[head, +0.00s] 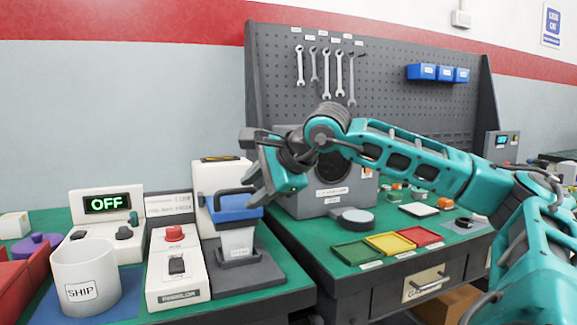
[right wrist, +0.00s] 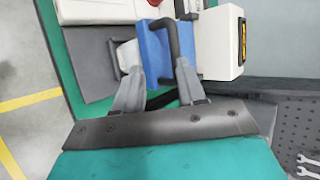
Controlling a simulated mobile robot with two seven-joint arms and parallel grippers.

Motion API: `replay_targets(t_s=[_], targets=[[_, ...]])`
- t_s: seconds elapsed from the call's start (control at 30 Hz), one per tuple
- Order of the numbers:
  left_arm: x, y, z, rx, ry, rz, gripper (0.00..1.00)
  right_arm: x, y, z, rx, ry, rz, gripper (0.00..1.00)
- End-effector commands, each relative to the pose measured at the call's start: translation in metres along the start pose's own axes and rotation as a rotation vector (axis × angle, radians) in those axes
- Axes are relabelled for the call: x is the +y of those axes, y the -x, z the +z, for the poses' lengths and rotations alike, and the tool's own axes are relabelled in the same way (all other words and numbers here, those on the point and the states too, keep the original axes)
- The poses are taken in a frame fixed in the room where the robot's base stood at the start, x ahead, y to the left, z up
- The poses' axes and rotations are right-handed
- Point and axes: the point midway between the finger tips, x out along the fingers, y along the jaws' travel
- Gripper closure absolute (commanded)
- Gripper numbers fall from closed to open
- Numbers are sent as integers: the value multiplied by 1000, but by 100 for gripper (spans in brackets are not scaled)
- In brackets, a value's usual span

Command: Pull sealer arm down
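The sealer has a white body (head: 207,176) and a blue arm (head: 235,210) with a black bar handle above it. The blue arm sits over a pale tapered block (head: 237,243) on a dark base. My right gripper (head: 250,170) is just above and right of the blue arm, its fingers apart. In the right wrist view, the fingers of the right gripper (right wrist: 160,70) are spread, with the blue arm (right wrist: 155,55) and its black handle (right wrist: 172,35) just past and between the tips. Whether they touch is unclear. My left gripper is out of view.
A box with a red button (head: 174,233), a white SHIP cup (head: 84,277) and an OFF display (head: 107,204) stand left of the sealer. Right are a grey chamber (head: 318,196) and coloured trays (head: 389,244). A pegboard (head: 400,100) stands behind.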

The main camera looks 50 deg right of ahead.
Motion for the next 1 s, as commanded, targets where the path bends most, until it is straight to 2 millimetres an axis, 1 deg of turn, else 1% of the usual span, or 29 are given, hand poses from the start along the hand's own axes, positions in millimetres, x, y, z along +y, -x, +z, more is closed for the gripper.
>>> replay_targets(t_s=[0.03, 0.2, 0.4, 0.6, 0.77, 1.0], targets=[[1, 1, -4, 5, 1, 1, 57, -3, 9, -1, 9, 7, -5, 60], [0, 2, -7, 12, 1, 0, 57, -3, 26, -2, 10, -3, -9, 60], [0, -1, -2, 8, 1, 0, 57, -3, 64, -1, 5, -3, -14, 60], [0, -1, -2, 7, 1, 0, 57, -3, 91, 0, 3, -4, -12, 60], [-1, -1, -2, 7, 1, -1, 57, -2, 101, 0, 2, -4, -10, 60], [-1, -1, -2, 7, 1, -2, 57, -2, 102, 0, 1, -4, -9, 60]])
